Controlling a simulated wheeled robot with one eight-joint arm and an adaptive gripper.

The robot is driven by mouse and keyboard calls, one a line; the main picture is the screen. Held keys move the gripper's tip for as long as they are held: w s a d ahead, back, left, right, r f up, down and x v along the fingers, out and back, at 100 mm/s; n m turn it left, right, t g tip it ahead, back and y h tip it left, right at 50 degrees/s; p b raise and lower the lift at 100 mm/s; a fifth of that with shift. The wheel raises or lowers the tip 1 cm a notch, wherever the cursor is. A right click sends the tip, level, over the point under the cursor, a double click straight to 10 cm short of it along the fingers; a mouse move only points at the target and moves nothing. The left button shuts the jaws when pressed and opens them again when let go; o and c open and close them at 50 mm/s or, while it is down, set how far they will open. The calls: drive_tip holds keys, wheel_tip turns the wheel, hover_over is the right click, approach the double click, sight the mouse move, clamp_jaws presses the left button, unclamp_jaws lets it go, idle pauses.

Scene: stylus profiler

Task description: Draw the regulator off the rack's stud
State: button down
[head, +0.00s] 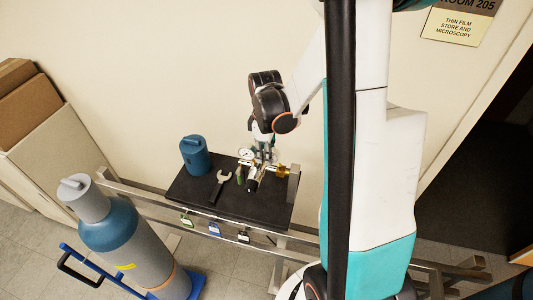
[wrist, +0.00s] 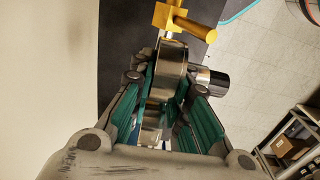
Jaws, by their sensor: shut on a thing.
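The regulator (head: 256,172) is a silver body with a white-faced gauge and a black knob, above the right part of the black-topped rack. In the wrist view its round metal body (wrist: 170,75) stands between the teal finger pads, with the black knob (wrist: 212,80) to the right. A brass fitting (head: 283,171) lies at its right, by the rack's upright metal post (head: 293,183). My gripper (head: 264,157) comes from above and is shut on the regulator; it also shows in the wrist view (wrist: 160,105). I cannot tell whether the regulator is still on the stud.
A gas cylinder (head: 120,240) on a blue cart stands front left. A wall is behind.

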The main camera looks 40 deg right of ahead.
sight(255, 149)
drive_tip(key=shift+w+a+b, duration=0.4)
drive_tip(key=shift+w+a, duration=0.6)
drive_tip(key=shift+w, duration=0.3)
drive_tip(key=shift+w+r, duration=0.1)
drive_tip(key=shift+r, duration=0.05)
drive_tip(key=shift+w+a+r+p, duration=0.3)
drive_tip(key=shift+w+a+r, duration=0.45)
drive_tip(key=shift+w, duration=0.2)
drive_tip(key=shift+w+a+r+p, duration=0.3)
drive_tip(key=shift+w+a+r, duration=0.35)
drive_tip(key=shift+w+a, duration=0.25)
drive_tip(key=shift+d, duration=0.1)
